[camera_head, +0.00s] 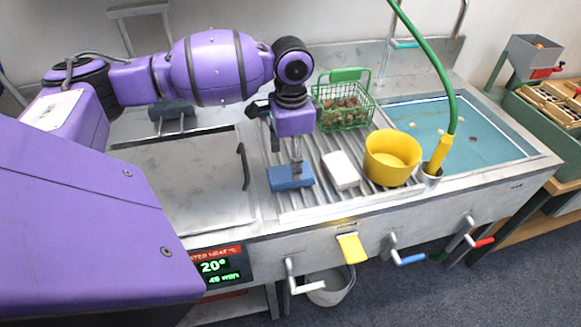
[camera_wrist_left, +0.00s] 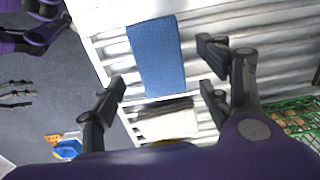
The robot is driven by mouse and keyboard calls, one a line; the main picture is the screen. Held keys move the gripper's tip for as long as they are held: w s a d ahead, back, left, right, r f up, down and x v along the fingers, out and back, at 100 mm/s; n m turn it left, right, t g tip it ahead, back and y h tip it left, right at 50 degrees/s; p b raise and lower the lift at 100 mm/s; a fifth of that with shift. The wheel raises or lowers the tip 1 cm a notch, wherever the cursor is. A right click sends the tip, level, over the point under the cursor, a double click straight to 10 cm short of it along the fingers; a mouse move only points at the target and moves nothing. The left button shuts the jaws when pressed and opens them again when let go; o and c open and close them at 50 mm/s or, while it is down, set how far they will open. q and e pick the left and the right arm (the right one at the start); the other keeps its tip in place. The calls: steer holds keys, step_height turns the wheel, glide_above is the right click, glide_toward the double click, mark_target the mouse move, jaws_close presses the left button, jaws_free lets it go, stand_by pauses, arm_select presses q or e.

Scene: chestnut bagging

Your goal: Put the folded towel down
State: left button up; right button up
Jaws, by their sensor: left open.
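The folded blue towel (camera_head: 290,179) lies flat on the ribbed metal drainboard (camera_head: 300,205), near its front left. It also shows in the left wrist view (camera_wrist_left: 157,55) as a blue rectangle on the ribs. My left gripper (camera_head: 297,170) points down right at the towel in the head view. In the left wrist view its fingers (camera_wrist_left: 160,88) are spread wide, with nothing held between them. The head view does not show clearly whether a fingertip touches the towel.
A white block (camera_head: 341,170) lies just right of the towel, then a yellow bucket (camera_head: 392,160). A green wire basket (camera_head: 344,110) of chestnuts stands behind. A blue water basin (camera_head: 460,120) is at right. A flat metal plate (camera_head: 190,190) lies left.

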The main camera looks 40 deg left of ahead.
arm_select(q)
step_height(320, 180, up, 7)
steer(key=shift+r, duration=0.15)
stand_by(0.6)
